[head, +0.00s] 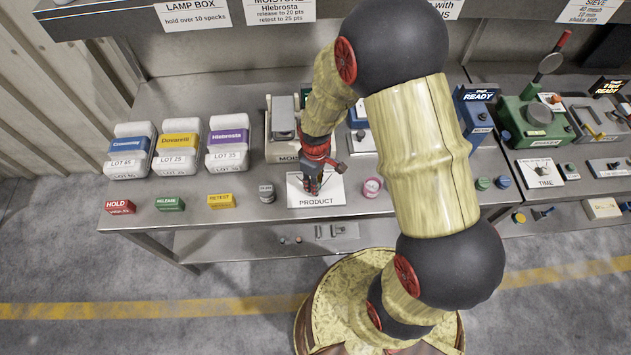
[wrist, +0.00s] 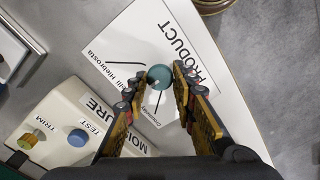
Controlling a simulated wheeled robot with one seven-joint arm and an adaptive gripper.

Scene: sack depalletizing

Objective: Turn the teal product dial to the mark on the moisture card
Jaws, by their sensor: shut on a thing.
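The teal product dial (wrist: 160,77) sits on the white PRODUCT card (wrist: 135,42) in the wrist view. Black lines lead from the dial to small names, one reading Hlebrosta on the left and another below. A pale spot shows on the dial's lower left edge; I cannot tell its exact pointing. My gripper (wrist: 157,80) is shut on the dial, a fingertip on either side. In the head view my gripper (head: 313,182) reaches down over the PRODUCT card (head: 330,190) and hides the dial. The moisture card (head: 281,8) hangs above, reading Hlebrosta, release to 20 pts, retest to 25 pts.
The moisture meter (wrist: 75,125) with a blue TEST button (wrist: 77,138) stands close beside the card. Sample sacks (head: 228,145) stand left; HOLD (head: 120,207), RELEASE (head: 170,204) and RETEST (head: 221,201) blocks line the front edge. A pink-labelled round item (head: 372,187) is right of the card.

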